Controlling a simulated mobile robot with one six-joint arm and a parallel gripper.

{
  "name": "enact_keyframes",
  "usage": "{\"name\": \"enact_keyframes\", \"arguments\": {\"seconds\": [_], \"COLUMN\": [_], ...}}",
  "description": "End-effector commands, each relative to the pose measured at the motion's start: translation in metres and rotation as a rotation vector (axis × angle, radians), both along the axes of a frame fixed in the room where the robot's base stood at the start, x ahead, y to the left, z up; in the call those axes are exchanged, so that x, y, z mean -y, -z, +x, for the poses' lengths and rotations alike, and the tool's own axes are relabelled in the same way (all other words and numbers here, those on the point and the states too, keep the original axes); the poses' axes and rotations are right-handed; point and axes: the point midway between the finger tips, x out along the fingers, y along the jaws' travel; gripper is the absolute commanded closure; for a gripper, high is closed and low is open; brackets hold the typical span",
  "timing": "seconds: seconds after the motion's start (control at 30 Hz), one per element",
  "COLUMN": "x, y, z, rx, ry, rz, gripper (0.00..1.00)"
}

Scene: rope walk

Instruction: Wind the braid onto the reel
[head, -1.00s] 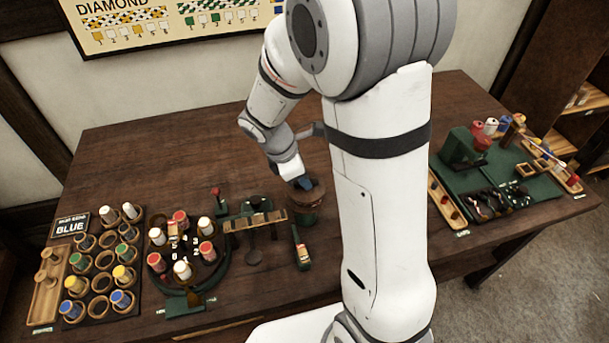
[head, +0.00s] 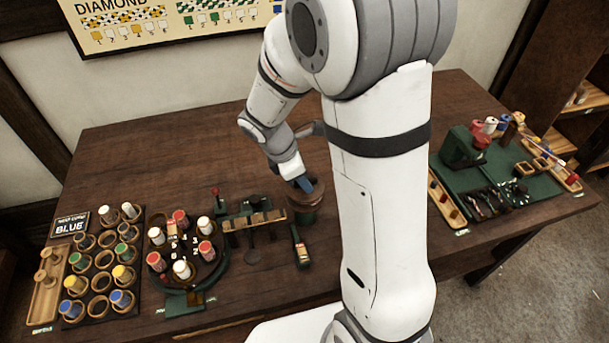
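A round brown-topped reel (head: 303,214) with a green lower part stands near the table's front, just left of my arm's column. My gripper (head: 305,185) points down at the reel's top, with its blue fingertips at or just above it. Whether the fingers touch the reel or hold anything is too small to tell. A round braiding stand (head: 187,252) with several white-topped and red-topped bobbins is to the left. A wooden bar (head: 254,220) on a green frame lies between the stand and the reel. I cannot make out the braid itself.
A bobbin rack (head: 100,262) and a wooden tray (head: 46,285) are at the far left. A green mat (head: 540,186) with tools is at the right. The table's back left is clear.

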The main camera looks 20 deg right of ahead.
Motion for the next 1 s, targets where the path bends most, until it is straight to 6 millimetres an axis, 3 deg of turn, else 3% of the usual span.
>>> {"name": "enact_keyframes", "arguments": {"seconds": [0.17,0.4,0.6,1.0], "x": [-0.005,-0.02,-0.029,-0.03], "y": [-0.01,-0.048,-0.069,-0.072], "z": [0.001,0.001,0.001,0.0], "rx": [0.004,0.005,0.002,0.0], "ry": [-0.002,-0.002,-0.001,0.0], "rz": [0.001,0.001,0.0,0.0], "gripper": [0.65,0.65,0.65,0.65]}}
